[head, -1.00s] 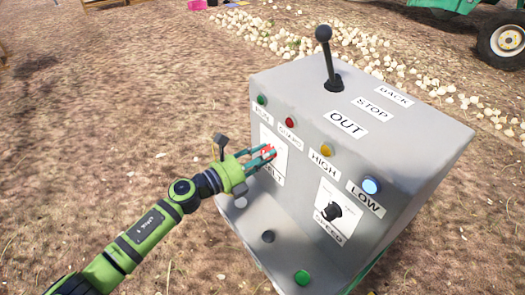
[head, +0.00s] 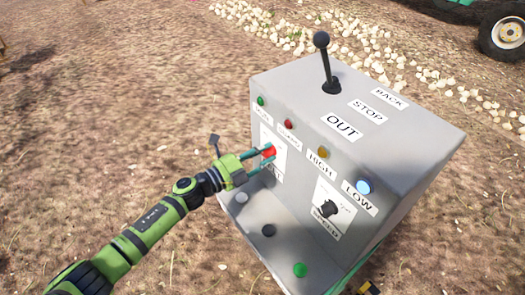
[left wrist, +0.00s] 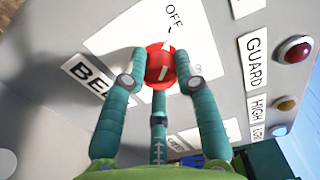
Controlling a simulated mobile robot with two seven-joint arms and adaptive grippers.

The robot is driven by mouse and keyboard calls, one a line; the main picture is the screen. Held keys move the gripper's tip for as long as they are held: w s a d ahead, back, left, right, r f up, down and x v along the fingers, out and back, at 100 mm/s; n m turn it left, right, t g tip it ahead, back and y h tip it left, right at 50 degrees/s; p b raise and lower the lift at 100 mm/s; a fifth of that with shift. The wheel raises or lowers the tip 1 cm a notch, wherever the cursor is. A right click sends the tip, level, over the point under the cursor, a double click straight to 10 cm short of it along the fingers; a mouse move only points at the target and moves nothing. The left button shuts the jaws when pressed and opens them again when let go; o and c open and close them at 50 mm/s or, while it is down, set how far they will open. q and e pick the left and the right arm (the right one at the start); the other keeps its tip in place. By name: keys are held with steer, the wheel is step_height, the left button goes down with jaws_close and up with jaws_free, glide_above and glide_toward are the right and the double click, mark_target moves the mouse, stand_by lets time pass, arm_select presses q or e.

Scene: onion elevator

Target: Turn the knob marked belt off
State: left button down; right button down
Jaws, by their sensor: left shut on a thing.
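The red belt knob (head: 268,152) is on a white plate on the front of the grey control box. In the left wrist view the knob (left wrist: 160,64) shows a white pointer line. The word OFF (left wrist: 174,15) is above it, and a second label to its right is partly hidden by a finger. The BELT label (left wrist: 88,79) is partly covered. My left gripper (head: 262,158) is shut on the knob, with teal fingers on both sides of it. My right gripper is not in view.
The grey control box (head: 400,125) carries a black lever (head: 326,62) on top. A black speed knob (head: 329,208) and several lamps are on its front, the blue one (head: 363,187) bright. A green button (head: 300,270) is on the lower ledge. Bare ground lies left.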

arm_select(q)
steer(key=shift+n, duration=0.3)
stand_by(0.4)
steer(key=c, duration=0.9)
jaws_free()
steer(key=shift+c, duration=0.2)
steer(key=v, duration=1.2)
